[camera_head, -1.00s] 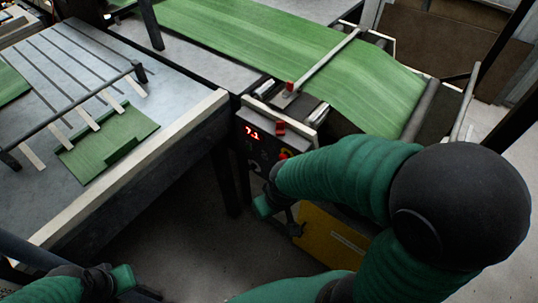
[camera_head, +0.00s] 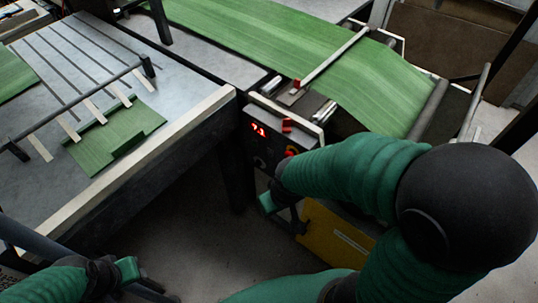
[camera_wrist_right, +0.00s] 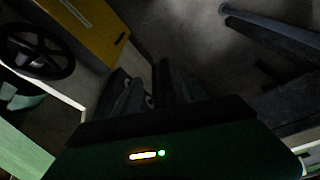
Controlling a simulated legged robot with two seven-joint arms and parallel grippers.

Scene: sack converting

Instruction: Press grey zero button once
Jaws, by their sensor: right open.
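The dark control panel (camera_head: 254,145) with a red lit display (camera_head: 258,129) reading about 7.1 stands at the end of the machine in the head view. A small dim grey round button (camera_head: 259,162) shows below the display; its marking is too small to read. My right gripper (camera_head: 284,217) hangs just below and in front of the panel, apart from the button as far as I can tell. In the right wrist view its dark fingers (camera_wrist_right: 147,85) are apart with nothing between them. My left gripper (camera_head: 150,284) is low at the left, its fingers dark and unclear.
A red button (camera_head: 292,150) on a yellow base sits beside my right forearm, partly covered. A yellow box (camera_head: 335,238) stands below. The steel table (camera_head: 190,130) with a green sack piece (camera_head: 118,138) is at left. A green web (camera_head: 300,55) runs over the machine.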

